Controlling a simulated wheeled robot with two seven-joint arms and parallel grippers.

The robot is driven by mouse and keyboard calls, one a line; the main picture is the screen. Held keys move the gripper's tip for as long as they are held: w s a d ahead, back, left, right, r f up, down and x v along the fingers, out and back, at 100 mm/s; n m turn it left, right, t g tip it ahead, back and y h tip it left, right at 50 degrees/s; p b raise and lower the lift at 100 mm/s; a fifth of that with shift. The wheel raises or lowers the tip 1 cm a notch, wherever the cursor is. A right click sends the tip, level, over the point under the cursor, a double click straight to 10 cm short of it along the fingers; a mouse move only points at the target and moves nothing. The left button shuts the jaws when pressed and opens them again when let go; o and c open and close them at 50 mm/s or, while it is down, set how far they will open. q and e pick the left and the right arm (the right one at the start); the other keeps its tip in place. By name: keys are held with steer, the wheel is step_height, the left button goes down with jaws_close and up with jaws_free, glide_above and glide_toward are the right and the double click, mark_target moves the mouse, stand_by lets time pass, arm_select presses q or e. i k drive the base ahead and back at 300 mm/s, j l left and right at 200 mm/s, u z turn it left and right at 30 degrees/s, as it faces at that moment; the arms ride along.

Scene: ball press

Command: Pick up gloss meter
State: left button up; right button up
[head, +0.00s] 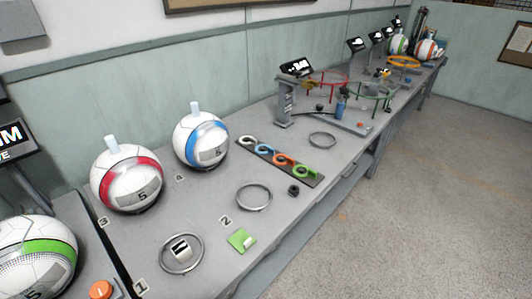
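No object in the head view is clearly marked as the gloss meter. A small striped black-and-white block (180,248) lies inside a metal ring near the front of the bench. A small black object (293,190) sits near the bench's front edge, right of another ring. A flat green piece with a pale block on it (241,240) lies by the front edge near label 2. I cannot tell which of these is the gloss meter. Neither of my grippers shows in this view.
On the grey bench (205,205) stand a red-banded ball (127,190) and a blue-banded ball (201,154). A green-banded ball (35,262) is at lower left. A dark strip (258,156) holds several coloured rings. Stands and displays fill the far end. Floor at right is clear.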

mark_target(181, 250)
steer(key=j+u, duration=0.2)
steer(key=u, duration=0.15)
steer(key=j+u, duration=0.25)
steer(key=u, duration=0.15)
steer(key=l+u, duration=0.2)
steer(key=l, duration=0.25)
steer(key=k+l+u, duration=0.15)
steer(key=l, duration=0.3)
steer(key=k+l+u, duration=0.2)
steer(key=l, duration=0.25)
steer(key=k+l+u, duration=0.15)
steer(key=l, duration=0.25)
steer(key=k+l+u, duration=0.2)
steer(key=l, duration=0.2)
steer(key=k+l+u, duration=0.2)
steer(key=l, duration=0.2)
